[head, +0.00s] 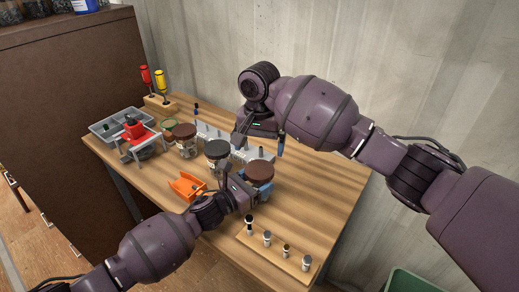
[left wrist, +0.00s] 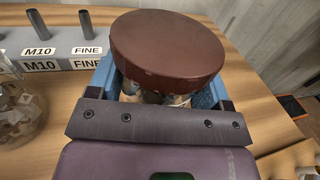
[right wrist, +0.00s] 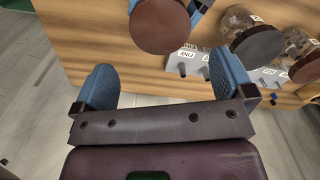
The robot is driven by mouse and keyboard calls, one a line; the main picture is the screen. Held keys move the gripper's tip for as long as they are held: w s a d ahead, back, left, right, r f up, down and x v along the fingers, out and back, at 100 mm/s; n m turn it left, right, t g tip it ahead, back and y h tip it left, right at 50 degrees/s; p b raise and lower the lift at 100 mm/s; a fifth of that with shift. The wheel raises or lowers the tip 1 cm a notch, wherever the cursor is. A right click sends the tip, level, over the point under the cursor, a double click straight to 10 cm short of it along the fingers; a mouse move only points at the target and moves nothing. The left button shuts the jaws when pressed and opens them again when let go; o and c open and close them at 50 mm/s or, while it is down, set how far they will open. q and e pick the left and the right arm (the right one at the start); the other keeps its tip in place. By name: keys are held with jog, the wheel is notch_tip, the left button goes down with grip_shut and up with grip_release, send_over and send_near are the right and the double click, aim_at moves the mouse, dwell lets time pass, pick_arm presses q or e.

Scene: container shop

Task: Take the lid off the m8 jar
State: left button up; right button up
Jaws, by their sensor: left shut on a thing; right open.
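A jar with a reddish-brown lid (head: 260,172) stands at the right of the jar row in the head view. My left gripper (head: 248,188) is shut around its body, below the lid. In the left wrist view the round lid (left wrist: 168,45) is seated on top, between the blue finger pads. The jar's own label is hidden, so I cannot read its size. My right gripper (head: 262,140) is open and empty, behind and above the held jar. In the right wrist view the held jar's lid (right wrist: 160,25) lies beyond the open fingers (right wrist: 165,80), apart from them.
A black-lidded jar (head: 217,149) and another brown-lidded jar (head: 185,131) stand to the left. A grey labelled rack (head: 215,131) is behind them. An orange holder (head: 187,186) is on the left, a wooden strip with small pieces (head: 276,250) in front. Right tabletop is clear.

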aim_at(259, 169)
jog(key=shift+f, duration=3.75)
jog(key=c, duration=0.8)
jog(key=n, duration=0.5)
jog(key=shift+r, duration=0.1)
jog(key=n, duration=0.9)
jog(key=shift+n, duration=0.4)
jog(key=n, duration=0.4)
jog(key=shift+n, duration=0.4)
jog(key=shift+r, duration=0.75)
jog(key=shift+r, duration=0.35)
